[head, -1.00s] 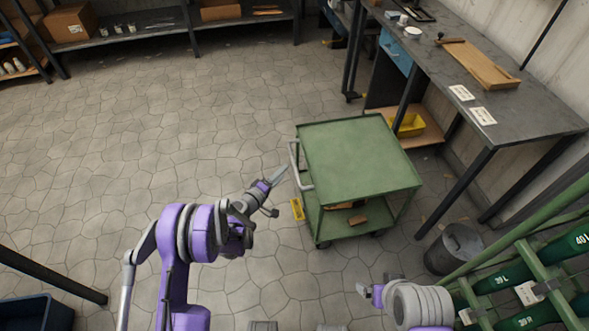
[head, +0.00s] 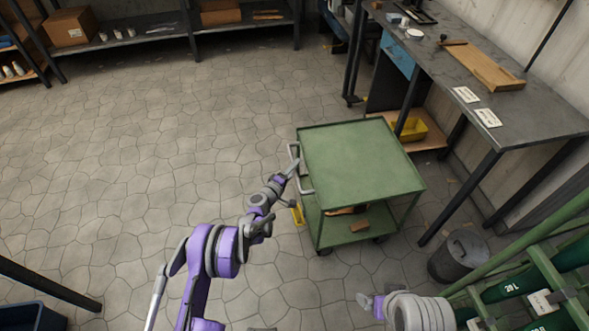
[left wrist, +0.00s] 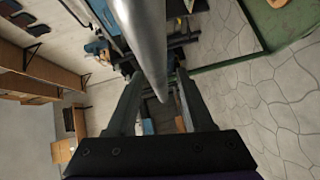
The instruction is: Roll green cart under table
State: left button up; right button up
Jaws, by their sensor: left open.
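The green cart (head: 360,160) stands on the tiled floor in front of the grey table (head: 470,95), with a flat top, a lower shelf and a pale bar handle (head: 296,172) on its left side. My left gripper (head: 292,168) is at that handle with its jaws open. In the left wrist view the handle bar (left wrist: 147,45) runs close in front of and between the open fingers (left wrist: 155,95); whether they touch it I cannot tell. The cart's green edge (left wrist: 230,58) shows at the upper right there. My right gripper (head: 368,302) is low in the head view; its jaws are unclear.
A yellow bin (head: 410,129) sits on a low wooden shelf under the table. A grey waste bin (head: 458,256) and a green rack (head: 530,270) stand right of the cart. A yellow object (head: 297,214) lies by the cart's left side. Floor to the left is clear.

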pick_arm(q)
jog(key=shift+w, duration=0.1)
grip_shut()
dwell(1.4)
